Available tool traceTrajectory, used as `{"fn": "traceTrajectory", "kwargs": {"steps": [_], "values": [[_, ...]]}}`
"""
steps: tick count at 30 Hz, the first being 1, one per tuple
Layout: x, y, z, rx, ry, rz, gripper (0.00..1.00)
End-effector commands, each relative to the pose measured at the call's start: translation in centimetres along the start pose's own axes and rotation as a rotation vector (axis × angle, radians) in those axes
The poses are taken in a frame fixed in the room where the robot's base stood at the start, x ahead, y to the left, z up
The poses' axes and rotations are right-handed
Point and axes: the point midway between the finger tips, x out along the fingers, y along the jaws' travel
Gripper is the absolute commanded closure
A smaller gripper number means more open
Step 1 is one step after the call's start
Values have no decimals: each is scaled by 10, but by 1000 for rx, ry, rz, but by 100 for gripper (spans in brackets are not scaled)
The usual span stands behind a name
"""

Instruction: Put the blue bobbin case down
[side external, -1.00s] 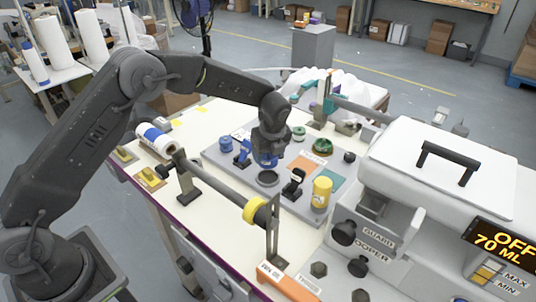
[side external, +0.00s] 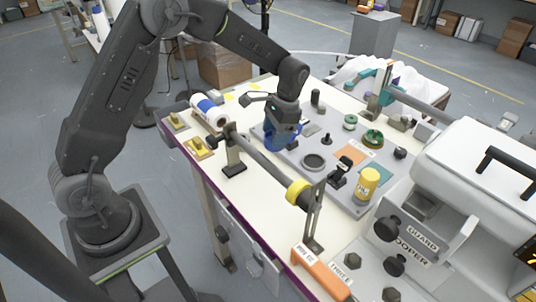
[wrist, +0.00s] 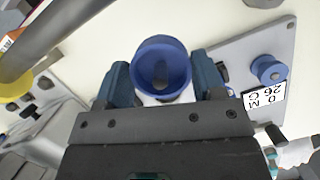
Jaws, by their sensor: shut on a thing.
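My gripper (side external: 279,138) is low over the near left part of the grey plate (side external: 330,194). In the wrist view my gripper (wrist: 162,78) has its two blue-grey fingers on either side of a round blue cup, the blue bobbin case (wrist: 162,62), and is shut on it. The cup's open, hollow face shows to the wrist camera. Its underside is hidden, so I cannot tell if it touches anything. A smaller blue spool (wrist: 268,68) sits on the plate beside a white label, apart from the case.
A dark ring (side external: 313,162) and a black clip (side external: 340,170) are on the plate, right of my gripper. A yellow spool (side external: 368,184) stands further right. A grey bar with a yellow collar (side external: 298,193) runs along the front. A white roll (side external: 208,112) lies to the left.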

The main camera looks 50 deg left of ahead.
Motion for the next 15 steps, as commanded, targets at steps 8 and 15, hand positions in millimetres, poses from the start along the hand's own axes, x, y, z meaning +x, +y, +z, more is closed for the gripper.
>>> {"fn": "traceTrajectory", "kwargs": {"steps": [8, 15], "values": [[-1, 2, 22, -277, 2, 77, 66], [-3, -1, 14, -375, 3, 103, 66]]}}
